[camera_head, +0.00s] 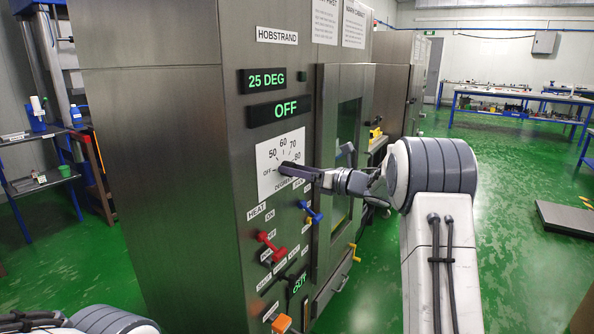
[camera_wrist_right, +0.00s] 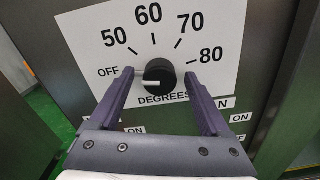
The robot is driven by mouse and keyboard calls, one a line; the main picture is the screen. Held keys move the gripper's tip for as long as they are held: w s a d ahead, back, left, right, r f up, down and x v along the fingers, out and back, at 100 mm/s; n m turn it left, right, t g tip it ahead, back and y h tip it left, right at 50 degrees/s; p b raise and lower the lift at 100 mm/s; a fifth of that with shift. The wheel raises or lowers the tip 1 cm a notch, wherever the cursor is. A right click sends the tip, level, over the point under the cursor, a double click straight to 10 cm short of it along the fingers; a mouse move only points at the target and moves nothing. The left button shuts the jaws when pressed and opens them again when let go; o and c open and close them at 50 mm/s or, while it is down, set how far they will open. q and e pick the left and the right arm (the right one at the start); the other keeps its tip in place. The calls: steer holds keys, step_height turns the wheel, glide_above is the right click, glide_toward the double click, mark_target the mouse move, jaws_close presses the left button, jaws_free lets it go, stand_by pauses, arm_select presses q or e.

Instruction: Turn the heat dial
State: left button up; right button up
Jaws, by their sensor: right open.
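The heat dial (camera_wrist_right: 158,75) is a round black knob on a white scale plate (camera_head: 268,158) marked OFF, 50, 60, 70 and 80. Its white pointer line points left, toward the OFF side. My right gripper (camera_wrist_right: 160,76) is open, with one finger to each side of the knob and a gap visible on both sides. In the head view the right gripper (camera_head: 288,169) reaches the plate from the right and largely hides the knob. The upper display (camera_head: 267,80) reads 25 DEG and the lower one (camera_head: 279,109) reads OFF. Part of my left arm shows at the bottom left; its jaw state is unclear.
Below the plate, a red switch handle (camera_head: 270,246), a blue one (camera_head: 312,212) and an orange block (camera_head: 281,322) stick out from the cabinet. A cabinet door with a window (camera_head: 346,125) stands right of the plate. Open green floor lies to the right.

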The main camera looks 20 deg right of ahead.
jaws_close()
steer(key=shift+m, duration=0.4)
steer(key=shift+f+m+p, duration=0.15)
steer(key=shift+m+p, duration=3.85)
steer(key=shift+m, duration=3.8)
steer(key=shift+f+m+p, duration=0.15)
steer(key=shift+m+p, duration=3.8)
steer(key=shift+m, duration=3.85)
